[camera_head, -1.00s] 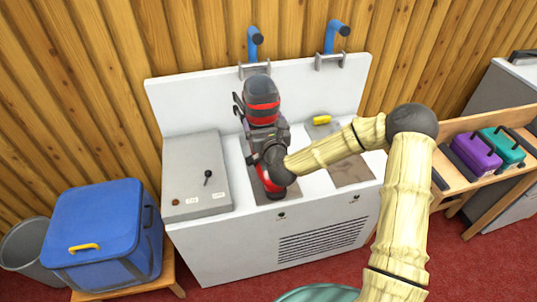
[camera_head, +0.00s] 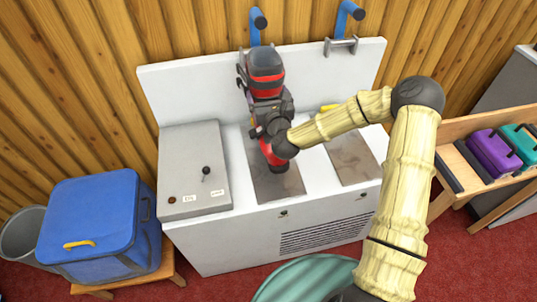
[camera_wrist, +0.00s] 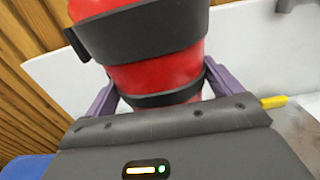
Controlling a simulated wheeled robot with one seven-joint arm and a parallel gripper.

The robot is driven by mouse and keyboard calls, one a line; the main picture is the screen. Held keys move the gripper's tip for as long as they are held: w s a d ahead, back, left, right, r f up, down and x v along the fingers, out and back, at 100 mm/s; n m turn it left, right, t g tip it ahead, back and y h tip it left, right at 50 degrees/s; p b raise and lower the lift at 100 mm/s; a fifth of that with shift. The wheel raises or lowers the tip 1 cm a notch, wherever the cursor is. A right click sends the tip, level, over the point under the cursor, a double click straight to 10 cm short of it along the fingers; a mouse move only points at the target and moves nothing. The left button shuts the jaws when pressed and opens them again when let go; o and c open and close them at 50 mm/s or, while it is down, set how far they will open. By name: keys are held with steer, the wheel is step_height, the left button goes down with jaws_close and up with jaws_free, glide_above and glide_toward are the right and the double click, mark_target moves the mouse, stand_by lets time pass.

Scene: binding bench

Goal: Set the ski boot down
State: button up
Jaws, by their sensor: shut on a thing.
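The ski boot (camera_head: 266,75) is red with black bands and stands roughly upright in front of the white bench's back panel. My gripper (camera_head: 265,112) is shut on the boot around its middle. In the wrist view, the purple fingers of my gripper (camera_wrist: 160,92) lie on both sides of the red boot (camera_wrist: 155,72). My wrist hides part of the boot.
The white bench (camera_head: 225,245) has a grey control box (camera_head: 193,165) at left and a second grey plate (camera_head: 355,168) at right. Blue hooked posts (camera_head: 257,28) rise behind. A yellow object (camera_wrist: 274,102) lies beyond my gripper.

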steer(key=shift+s+d+r, duration=0.1)
steer(key=shift+d, duration=0.05)
steer(key=shift+d+f, duration=0.1)
steer(key=shift+f, duration=0.25)
steer(key=f, duration=0.5)
steer(key=shift+a, duration=0.2)
steer(key=shift+f, duration=0.3)
steer(key=shift+f, duration=1.8)
